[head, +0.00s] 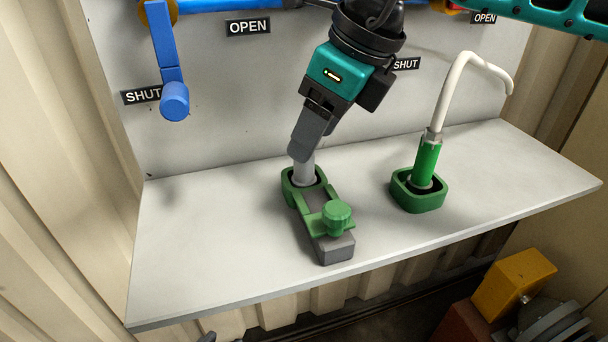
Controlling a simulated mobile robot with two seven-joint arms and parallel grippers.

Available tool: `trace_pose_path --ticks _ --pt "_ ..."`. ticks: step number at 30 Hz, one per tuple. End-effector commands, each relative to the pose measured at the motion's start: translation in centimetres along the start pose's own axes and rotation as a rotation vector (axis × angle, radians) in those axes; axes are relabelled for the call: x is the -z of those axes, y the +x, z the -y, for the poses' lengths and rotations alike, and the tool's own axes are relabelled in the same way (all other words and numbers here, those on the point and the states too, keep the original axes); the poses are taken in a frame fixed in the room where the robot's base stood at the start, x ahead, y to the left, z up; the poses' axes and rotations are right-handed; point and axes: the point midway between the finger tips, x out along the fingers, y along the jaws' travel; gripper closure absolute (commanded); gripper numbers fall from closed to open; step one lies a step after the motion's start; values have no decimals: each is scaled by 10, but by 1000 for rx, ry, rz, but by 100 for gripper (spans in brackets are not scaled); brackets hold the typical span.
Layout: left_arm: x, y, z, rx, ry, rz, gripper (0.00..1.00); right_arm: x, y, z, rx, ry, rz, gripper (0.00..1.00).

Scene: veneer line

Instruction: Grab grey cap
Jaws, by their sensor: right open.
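The grey cap (304,172) is a light grey cylinder standing in the black opening of a green holder (299,198) on the shelf. My right gripper (301,155) comes down from above, its dark fingers at the top of the cap. Its jaws are open. The fingers hide the cap's upper end, and I cannot tell whether they touch it. My left gripper is not in view.
A green knob (335,215) sits in front of the cap, over a grey block (336,246). To the right, a green-handled tool with a white hooked tube (456,92) stands in a green socket (419,197). A blue lever (168,60) hangs at left. The shelf (205,245) is clear at left.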

Motion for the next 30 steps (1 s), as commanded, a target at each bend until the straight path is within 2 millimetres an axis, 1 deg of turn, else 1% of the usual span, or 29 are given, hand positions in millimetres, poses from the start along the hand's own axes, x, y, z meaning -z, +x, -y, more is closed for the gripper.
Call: trace_pose_path --ticks 6,9,13,19,30 --pt "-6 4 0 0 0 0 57 2 32 2 -2 0 -3 42" --pt "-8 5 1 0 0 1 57 1 44 3 -2 1 -2 42" --pt "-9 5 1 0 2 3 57 1 51 3 -1 1 0 42" --pt "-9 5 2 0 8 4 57 1 51 3 -1 1 0 42" --pt "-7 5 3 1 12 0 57 1 51 3 -1 1 0 77"
